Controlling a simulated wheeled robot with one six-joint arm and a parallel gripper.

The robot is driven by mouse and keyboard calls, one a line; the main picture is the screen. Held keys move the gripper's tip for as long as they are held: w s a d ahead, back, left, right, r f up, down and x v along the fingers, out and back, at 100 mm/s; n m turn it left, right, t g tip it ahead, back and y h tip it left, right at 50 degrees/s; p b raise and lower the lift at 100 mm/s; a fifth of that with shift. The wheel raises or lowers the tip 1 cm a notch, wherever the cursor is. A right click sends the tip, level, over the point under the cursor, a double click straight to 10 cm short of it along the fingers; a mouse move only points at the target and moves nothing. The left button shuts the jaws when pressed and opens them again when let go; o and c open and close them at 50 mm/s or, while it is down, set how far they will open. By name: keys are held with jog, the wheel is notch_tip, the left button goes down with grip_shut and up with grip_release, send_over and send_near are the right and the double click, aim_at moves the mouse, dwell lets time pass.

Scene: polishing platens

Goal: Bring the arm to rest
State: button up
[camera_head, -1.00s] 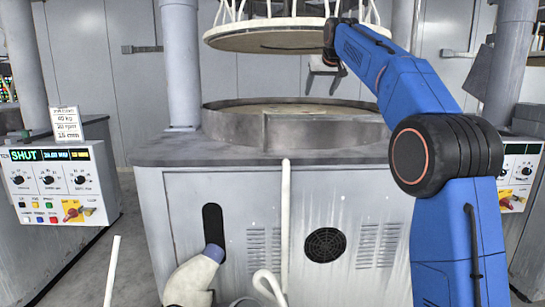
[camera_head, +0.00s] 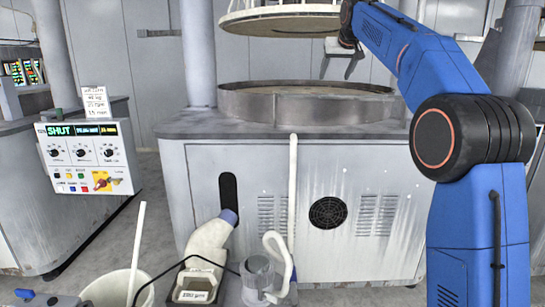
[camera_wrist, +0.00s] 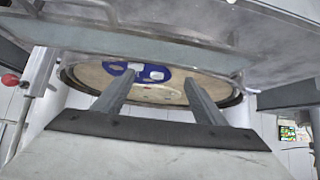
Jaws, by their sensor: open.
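My blue arm fills the right side of the head view and reaches up and back toward the polishing machine. My gripper (camera_head: 342,68) is in front of the back wall, between the raised upper platen (camera_head: 280,22) and the round lower basin (camera_head: 262,104). In the wrist view my gripper (camera_wrist: 152,88) shows two grey fingers spread wide apart with nothing between them. Behind the fingers in that view is a round tan surface with a blue patch (camera_wrist: 120,70) bearing white shapes. I cannot tell whether the fingers touch anything.
A control panel (camera_head: 92,160) showing "SHUT" stands at the left. On the floor in front are a white bucket (camera_head: 100,290), a labelled container (camera_head: 198,283), and a small clear pump-like jar (camera_head: 258,275).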

jog(key=s+d+f+g, duration=0.1)
jog(key=s+f, duration=0.3)
jog(key=s, duration=0.6)
jog(key=s+d+f+g, duration=0.1)
jog(key=s+d+f, duration=0.1)
jog(key=s+f, duration=0.5)
jog(key=s+d+f, duration=0.1)
jog(key=s+f, duration=0.1)
jog(key=s, duration=1)
jog(key=s+d+f+g, duration=0.2)
jog(key=s+f, duration=2.8)
jog(key=s, duration=0.2)
jog(key=shift+s+f+m+g+h, duration=0.15)
jog(key=shift+s+m+g+h, duration=0.15)
jog(key=shift+s+g, duration=0.1)
jog(key=shift+d, duration=0.1)
